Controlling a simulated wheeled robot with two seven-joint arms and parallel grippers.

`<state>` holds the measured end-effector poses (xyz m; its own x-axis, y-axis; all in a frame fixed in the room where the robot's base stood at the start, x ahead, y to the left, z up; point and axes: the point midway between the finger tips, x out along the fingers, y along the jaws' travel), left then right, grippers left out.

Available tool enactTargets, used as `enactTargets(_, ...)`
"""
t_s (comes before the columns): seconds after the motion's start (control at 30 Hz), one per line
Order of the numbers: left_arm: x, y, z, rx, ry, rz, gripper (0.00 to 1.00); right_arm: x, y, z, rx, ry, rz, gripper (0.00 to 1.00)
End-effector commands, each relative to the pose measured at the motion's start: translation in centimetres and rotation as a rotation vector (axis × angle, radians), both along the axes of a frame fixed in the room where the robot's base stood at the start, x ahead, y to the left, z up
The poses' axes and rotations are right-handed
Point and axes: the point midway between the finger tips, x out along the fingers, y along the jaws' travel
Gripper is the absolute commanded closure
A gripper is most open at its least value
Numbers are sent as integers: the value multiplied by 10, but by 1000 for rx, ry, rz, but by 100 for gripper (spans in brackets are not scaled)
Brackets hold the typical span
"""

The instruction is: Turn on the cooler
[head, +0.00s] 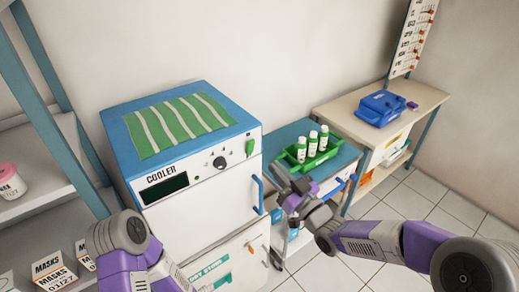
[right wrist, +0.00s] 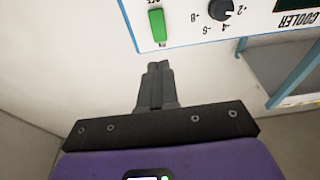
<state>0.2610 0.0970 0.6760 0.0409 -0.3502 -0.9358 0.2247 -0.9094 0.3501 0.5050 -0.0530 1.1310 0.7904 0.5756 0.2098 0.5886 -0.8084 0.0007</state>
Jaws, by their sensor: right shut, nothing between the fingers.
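The cooler (head: 190,205) is a white box with blue edges. Its front panel carries a dark display (head: 164,188), a black dial (head: 219,162) and a green switch (head: 250,147) at the right end. My right gripper (head: 282,177) is shut and empty, to the right of and below the green switch in the head view. In the right wrist view, the closed fingertips (right wrist: 158,66) point toward the green switch (right wrist: 157,25), with a gap between them. The dial (right wrist: 220,10) shows upside down there. My left arm shows at lower left; its gripper is out of view.
A blue handle (head: 258,194) sticks out of the cooler's front. A green tray (head: 322,160) with white bottles (head: 312,143) stands on a blue-topped cart beside it. A blue case (head: 380,107) sits on the far bench. Shelves with mask boxes (head: 50,275) are at left.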

Motion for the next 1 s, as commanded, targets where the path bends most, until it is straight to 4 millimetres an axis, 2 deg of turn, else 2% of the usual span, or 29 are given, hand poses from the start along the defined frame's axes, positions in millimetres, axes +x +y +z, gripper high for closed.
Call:
enactTargets(0.2,0,0,3,0,0,0,57,37,28,10,2,0,2,100)
enactTargets(0.4,0,0,4,0,0,0,57,59,43,16,1,0,1,100)
enactTargets(0.67,0,0,4,0,0,0,57,67,48,18,1,1,-1,100)
enactTargets(1.0,0,0,7,0,0,0,57,68,44,20,-8,11,-10,100)
